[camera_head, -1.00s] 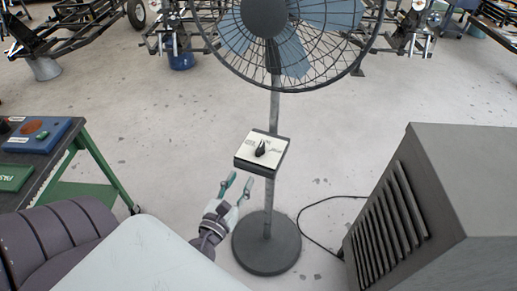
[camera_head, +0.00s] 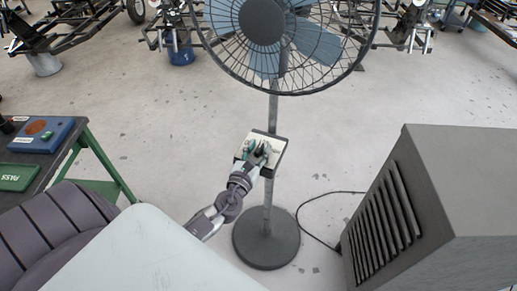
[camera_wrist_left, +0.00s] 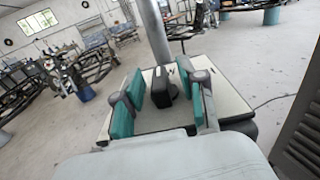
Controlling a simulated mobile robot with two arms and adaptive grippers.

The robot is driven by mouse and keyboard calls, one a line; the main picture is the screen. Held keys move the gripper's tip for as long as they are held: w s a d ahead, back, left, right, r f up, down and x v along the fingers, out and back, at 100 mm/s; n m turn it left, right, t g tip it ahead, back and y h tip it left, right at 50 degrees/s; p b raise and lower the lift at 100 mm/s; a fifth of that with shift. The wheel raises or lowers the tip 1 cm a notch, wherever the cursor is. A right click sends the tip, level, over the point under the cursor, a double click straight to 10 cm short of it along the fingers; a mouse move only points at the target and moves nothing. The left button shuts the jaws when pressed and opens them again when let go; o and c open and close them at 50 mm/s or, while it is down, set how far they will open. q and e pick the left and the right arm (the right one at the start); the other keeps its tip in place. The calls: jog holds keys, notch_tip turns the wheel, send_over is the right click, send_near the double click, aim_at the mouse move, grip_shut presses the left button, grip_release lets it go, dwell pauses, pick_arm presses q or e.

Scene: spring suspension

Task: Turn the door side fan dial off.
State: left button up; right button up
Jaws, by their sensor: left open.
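The fan (camera_head: 262,25) stands on a grey pole with a round dark base (camera_head: 266,243). Its control box (camera_head: 279,151) is mounted on the pole and has a pale face. The dark dial knob (camera_wrist_left: 163,84) stands out from that face in the left wrist view. My left gripper (camera_head: 257,149) is at the box. In the left wrist view its teal-padded fingers (camera_wrist_left: 161,90) are open, one on each side of the knob, with a gap showing at the left. Whether the right finger touches the knob is unclear. The gripper partly hides the dial in the head view. My right gripper is not in view.
A grey louvred cabinet (camera_head: 455,200) stands at the right, with a cable on the floor between it and the fan base. A green-framed table (camera_head: 95,160) with a blue button box (camera_head: 45,135) stands at the left.

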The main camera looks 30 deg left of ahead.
pick_arm(q)
grip_shut()
jog(key=shift+d+r+n+y+p, duration=0.15)
jog(key=shift+n+y+p, duration=0.4)
jog(key=shift+y, duration=0.35)
jog(key=n+g+y, duration=0.1)
jog(key=y, duration=0.1)
jog(key=n+g+y, duration=0.1)
jog(key=n+y, duration=0.1)
jog(key=shift+n+g+y, duration=0.25)
jog(key=shift+g+y, duration=0.05)
jog(key=shift+y, duration=0.1)
grip_release()
jog(key=v, duration=1.2)
